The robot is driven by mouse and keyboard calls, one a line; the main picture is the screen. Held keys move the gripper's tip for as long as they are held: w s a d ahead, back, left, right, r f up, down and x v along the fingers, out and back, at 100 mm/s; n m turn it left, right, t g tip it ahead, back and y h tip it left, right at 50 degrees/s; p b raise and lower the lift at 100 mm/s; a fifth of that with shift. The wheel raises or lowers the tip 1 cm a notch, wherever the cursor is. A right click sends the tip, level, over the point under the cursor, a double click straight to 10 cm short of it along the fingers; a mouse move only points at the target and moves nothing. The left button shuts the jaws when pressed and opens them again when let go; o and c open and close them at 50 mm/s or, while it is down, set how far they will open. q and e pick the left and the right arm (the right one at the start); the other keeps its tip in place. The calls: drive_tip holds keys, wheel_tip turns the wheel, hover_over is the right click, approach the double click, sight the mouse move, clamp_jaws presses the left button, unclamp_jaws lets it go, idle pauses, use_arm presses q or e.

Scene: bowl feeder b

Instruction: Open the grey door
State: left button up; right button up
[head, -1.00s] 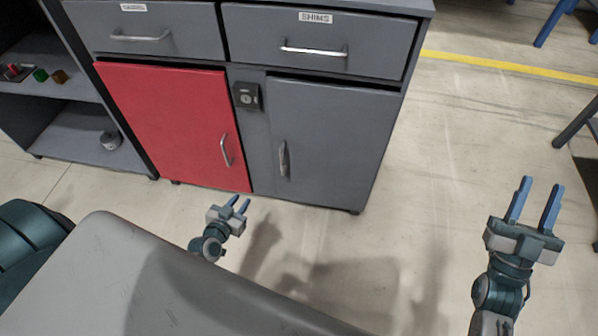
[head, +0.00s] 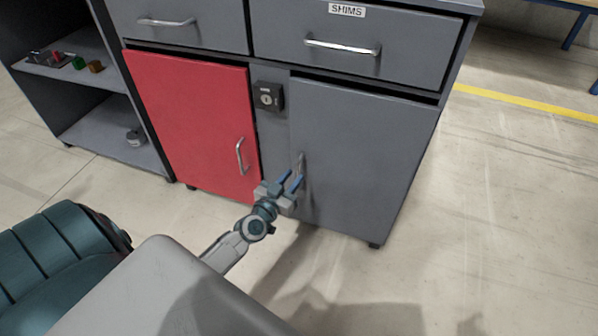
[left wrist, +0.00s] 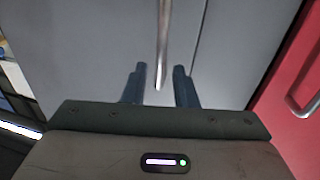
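The grey door (head: 360,150) is at the right of the cabinet and looks shut. Its vertical metal handle (head: 302,168) is on its left side, partly hidden by my left gripper. My left gripper (head: 289,182) is at the lower part of the handle. In the left wrist view, its two dark fingers (left wrist: 160,85) are apart, and the lower end of the handle (left wrist: 163,45) shows between them. I see no finger touching the handle. My right gripper is out of view.
The red door (head: 195,120) with its own handle is just left. A black lock box (head: 268,97) is between the doors. Drawers are above, one labelled SHIMS (head: 350,50). An open shelf (head: 110,130) is at far left. Floor at right is clear.

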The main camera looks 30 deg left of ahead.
sight(298, 172)
use_arm(q)
drive_tip(key=shift+w+a, duration=0.1)
drive_tip(key=shift+w, duration=1.85)
clamp_jaws()
